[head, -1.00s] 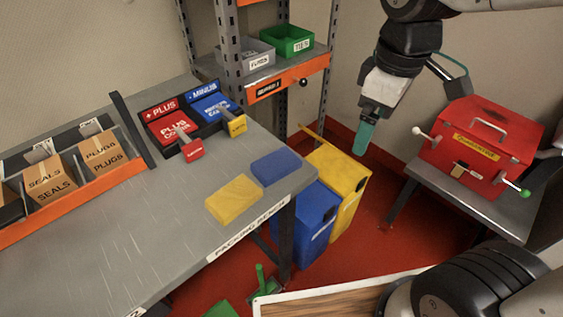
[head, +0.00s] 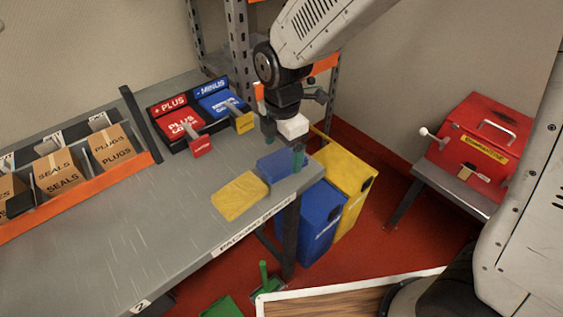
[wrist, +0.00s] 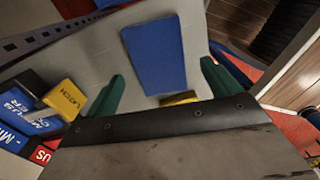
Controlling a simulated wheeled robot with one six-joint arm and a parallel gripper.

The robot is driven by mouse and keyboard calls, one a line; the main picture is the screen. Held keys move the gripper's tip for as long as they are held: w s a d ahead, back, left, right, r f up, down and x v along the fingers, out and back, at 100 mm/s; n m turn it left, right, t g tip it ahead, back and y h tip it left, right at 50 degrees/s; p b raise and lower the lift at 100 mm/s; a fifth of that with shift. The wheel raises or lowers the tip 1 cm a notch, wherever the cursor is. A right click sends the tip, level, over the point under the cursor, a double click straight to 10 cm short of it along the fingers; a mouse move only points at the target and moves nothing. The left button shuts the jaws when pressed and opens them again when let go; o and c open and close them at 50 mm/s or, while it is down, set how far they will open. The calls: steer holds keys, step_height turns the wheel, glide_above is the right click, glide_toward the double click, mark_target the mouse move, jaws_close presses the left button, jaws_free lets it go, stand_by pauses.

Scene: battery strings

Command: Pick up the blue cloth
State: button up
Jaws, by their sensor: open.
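The blue cloth (head: 273,166) lies flat on the grey bench near its right corner, partly hidden by my gripper in the head view. In the wrist view the blue cloth (wrist: 155,52) is a blue rectangle beyond and between my two green fingers. My gripper (head: 284,158) hangs over the cloth, pointing down. Its fingers (wrist: 161,82) are apart with nothing between them. I cannot tell the exact height above the cloth. A yellow cloth (head: 239,196) lies on the bench just left of the blue one; its edge shows in the wrist view (wrist: 179,98).
Red PLUS (head: 180,124) and blue MINUS (head: 221,105) covers with latches stand behind the cloths. A bin rack (head: 75,190) with boxes is at the left. Blue (head: 321,217) and yellow (head: 347,182) bins stand beyond the bench's right end. The front of the bench (head: 140,240) is clear.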

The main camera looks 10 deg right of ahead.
mark_target(282, 163)
steer(key=shift+f, duration=1.45)
steer(key=c, duration=1.1)
steer(key=shift+o, duration=0.2)
steer(key=shift+r, duration=0.15)
